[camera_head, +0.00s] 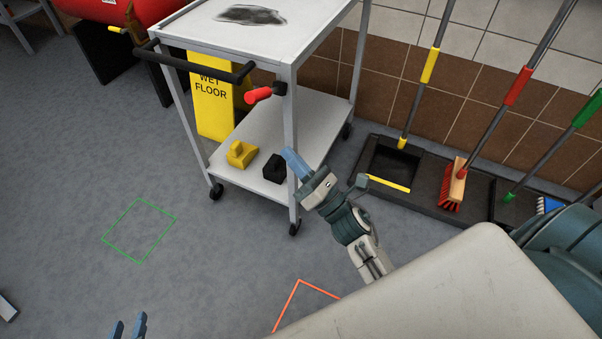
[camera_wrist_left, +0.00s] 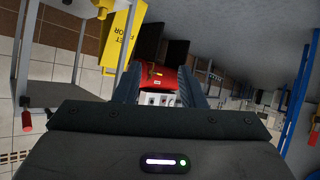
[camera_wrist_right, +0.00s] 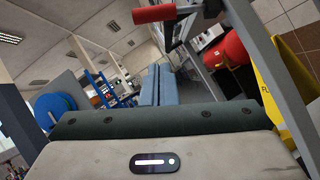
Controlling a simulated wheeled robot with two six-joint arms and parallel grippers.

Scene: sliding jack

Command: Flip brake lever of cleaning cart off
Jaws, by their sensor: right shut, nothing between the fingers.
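The cleaning cart (camera_head: 285,52) is a grey frame with two shelves and a black push handle (camera_head: 200,62). The brake lever (camera_head: 258,95) has a red grip and a black pivot on the cart's near corner post, and it points left. The red grip also shows at the top of the right wrist view (camera_wrist_right: 153,13) and at the left wrist view's left edge (camera_wrist_left: 27,122). My right gripper (camera_head: 291,158) is shut and empty, below the lever near the corner post. Whether it touches the post is unclear. My left gripper (camera_head: 127,328) is open and empty, far from the cart.
A yellow wet floor sign (camera_head: 210,100) stands at the cart. A yellow block (camera_head: 241,153) and a black block (camera_head: 274,168) sit on its lower shelf. A dark tray (camera_head: 425,165) with brooms stands right along the wall. Green (camera_head: 139,231) and orange (camera_head: 298,287) outlines mark open floor.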

